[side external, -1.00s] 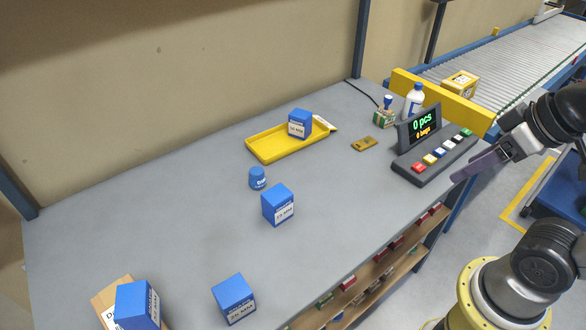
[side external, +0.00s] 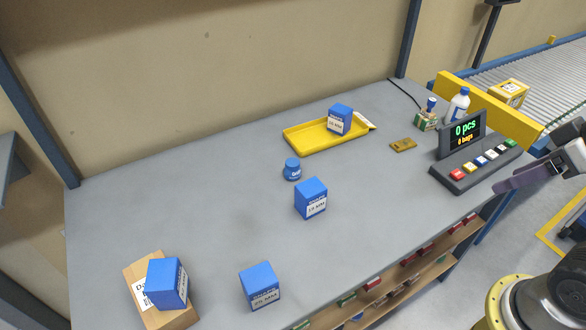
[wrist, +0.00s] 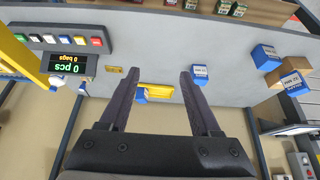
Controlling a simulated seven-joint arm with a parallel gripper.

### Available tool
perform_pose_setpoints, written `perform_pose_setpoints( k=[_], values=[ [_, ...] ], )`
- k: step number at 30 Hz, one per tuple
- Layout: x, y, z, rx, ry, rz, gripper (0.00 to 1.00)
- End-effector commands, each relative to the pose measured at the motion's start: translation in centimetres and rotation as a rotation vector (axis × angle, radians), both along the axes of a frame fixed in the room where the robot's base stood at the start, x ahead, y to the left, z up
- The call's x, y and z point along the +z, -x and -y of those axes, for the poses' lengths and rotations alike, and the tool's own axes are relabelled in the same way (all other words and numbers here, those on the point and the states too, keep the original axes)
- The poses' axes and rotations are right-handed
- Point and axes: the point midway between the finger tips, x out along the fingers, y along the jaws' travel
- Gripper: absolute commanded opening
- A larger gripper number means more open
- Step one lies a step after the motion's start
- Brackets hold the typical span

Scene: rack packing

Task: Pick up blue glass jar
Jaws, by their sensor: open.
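In the side view my gripper (side external: 503,186) is at the right edge, beside the display console and well away from the jar.
A blue box (side external: 311,198) stands close in front of the jar. Another box (side external: 340,120) is in the yellow tray (side external: 297,145). More boxes stand front left, one on a carton (side external: 150,315). The console (side external: 470,165), bottle (side external: 458,105) and brass piece (side external: 403,145) are right. The left bench is clear.

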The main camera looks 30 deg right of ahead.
Motion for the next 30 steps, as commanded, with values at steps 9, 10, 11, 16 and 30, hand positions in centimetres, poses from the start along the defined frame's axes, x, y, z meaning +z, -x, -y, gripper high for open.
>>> perform_pose_setpoints(
  k=[9, 10, 11, 16, 30],
  values=[
    [0.0, 0.0, 0.0, 0.0, 0.0, 0.0, 0.64],
    [0.0, 0.0, 0.0, 0.0, 0.0, 0.0, 0.64],
    [0.0, 0.0, 0.0, 0.0, 0.0, 0.0, 0.68],
    [0.0, 0.0, 0.0, 0.0, 0.0, 0.0, 0.92],
    [1.9, -0.5, -0.2, 0.125, 0.06, 0.025, 0.92]
  ],
)
